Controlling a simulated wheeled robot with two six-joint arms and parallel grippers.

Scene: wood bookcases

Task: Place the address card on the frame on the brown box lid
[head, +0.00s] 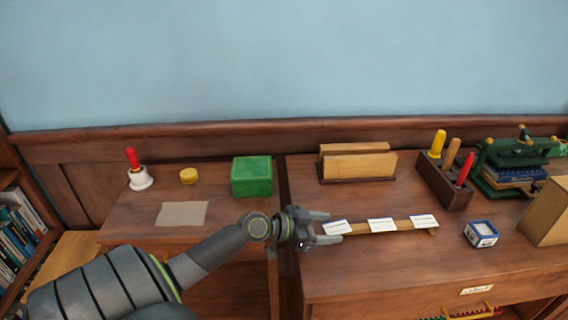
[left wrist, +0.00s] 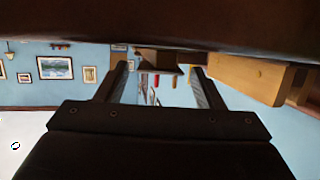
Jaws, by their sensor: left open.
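Several white cards with printed lines lie along a narrow wooden rail (head: 400,226) on the desk: a left card (head: 338,228), a middle card (head: 382,225) and a right card (head: 424,221). I cannot tell which is the address card. My left gripper (head: 331,226) is open, its fingertips around or just above the left card's near end; contact cannot be told. The left wrist view shows the two fingers apart (left wrist: 160,72). A tan-brown box (head: 550,212) stands at the right edge, partly cut off; no frame on its lid can be made out. My right gripper is not in view.
A wooden letter holder (head: 360,164) stands behind the rail. A dark tool rack (head: 445,184) with coloured handles and a blue-white small box (head: 481,234) stand right. A green box (head: 251,176), handbell (head: 140,178) and paper sheet (head: 182,213) are left.

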